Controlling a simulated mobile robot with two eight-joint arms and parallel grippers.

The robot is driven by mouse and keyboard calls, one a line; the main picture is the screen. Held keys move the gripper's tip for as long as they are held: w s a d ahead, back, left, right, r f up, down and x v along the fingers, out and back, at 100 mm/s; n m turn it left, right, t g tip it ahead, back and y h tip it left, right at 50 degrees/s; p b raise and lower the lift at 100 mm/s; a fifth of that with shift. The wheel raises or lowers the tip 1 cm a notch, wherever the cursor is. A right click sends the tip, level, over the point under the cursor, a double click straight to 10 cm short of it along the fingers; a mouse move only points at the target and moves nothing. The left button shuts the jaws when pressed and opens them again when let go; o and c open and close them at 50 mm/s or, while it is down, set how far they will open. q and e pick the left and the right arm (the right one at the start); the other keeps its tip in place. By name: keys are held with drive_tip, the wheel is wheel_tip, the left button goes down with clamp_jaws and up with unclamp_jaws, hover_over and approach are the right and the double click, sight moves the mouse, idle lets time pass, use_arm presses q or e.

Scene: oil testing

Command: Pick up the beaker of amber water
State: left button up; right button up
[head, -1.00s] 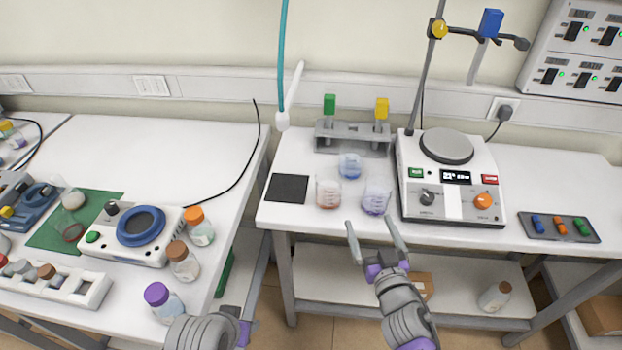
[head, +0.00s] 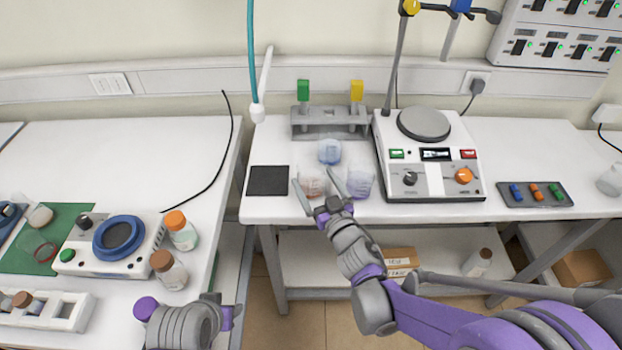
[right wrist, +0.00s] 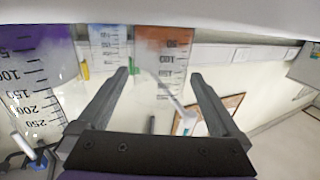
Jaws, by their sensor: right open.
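The beaker of amber water (head: 314,187) stands near the front of the right-hand table, with orange-brown liquid inside. It also shows in the right wrist view (right wrist: 163,62), beyond and between the fingertips. My right gripper (head: 314,177) is open and empty, with its fingers reaching to either side of the amber beaker in the head view. I cannot tell whether they touch it. My left gripper (head: 228,316) is low at the bottom of the head view; its fingers cannot be made out.
A blue-liquid beaker (head: 329,151) stands just behind, and a purple-liquid beaker (head: 360,184) close on the right. The hotplate (head: 425,170) is right of them. A black pad (head: 268,180) lies left, and a grey rack (head: 328,124) stands behind.

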sight(306, 166)
drive_tip(key=x, duration=0.3)
drive_tip(key=shift+w, duration=0.15)
drive_tip(key=shift+c, duration=0.6)
drive_tip(key=c, duration=1.3)
drive_tip(key=shift+c, duration=0.2)
drive_tip(key=shift+r, duration=0.1)
